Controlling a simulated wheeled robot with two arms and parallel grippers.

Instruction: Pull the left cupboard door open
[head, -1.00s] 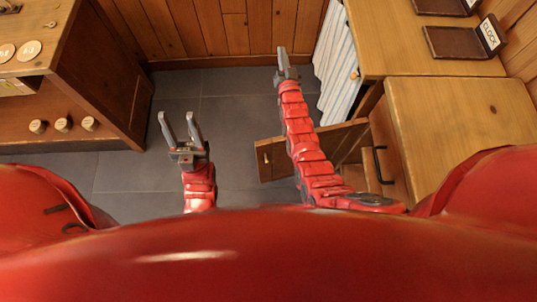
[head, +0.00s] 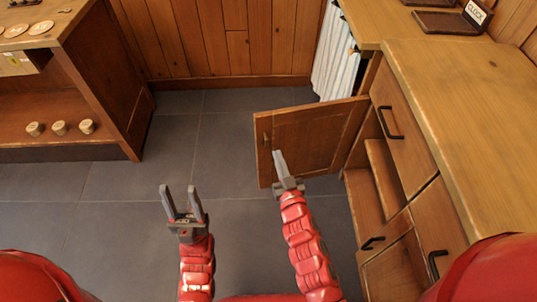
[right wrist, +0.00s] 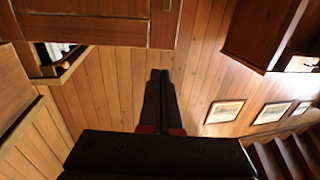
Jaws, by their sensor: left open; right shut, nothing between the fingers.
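The left cupboard door (head: 318,135) is a wooden panel standing swung out from the cupboard (head: 398,142), with its free edge to the left. A small handle (head: 265,140) shows near that edge. The cupboard's inside, with a shelf (head: 384,180), shows to the right of the door. My right gripper (head: 278,155) is shut and empty, and overlaps the door's lower left part in the head view; I cannot tell whether it touches. In the right wrist view its fingers (right wrist: 158,85) are together, below a wooden panel. My left gripper (head: 180,190) is open and empty, left of the door.
A drawer with a black handle (head: 390,123) and more fronts are on the right, under the wooden top (head: 470,100). A striped curtain (head: 334,58) hangs behind the door. A shelf unit (head: 85,90) with small spools (head: 60,127) stands left. The grey floor (head: 110,215) between is clear.

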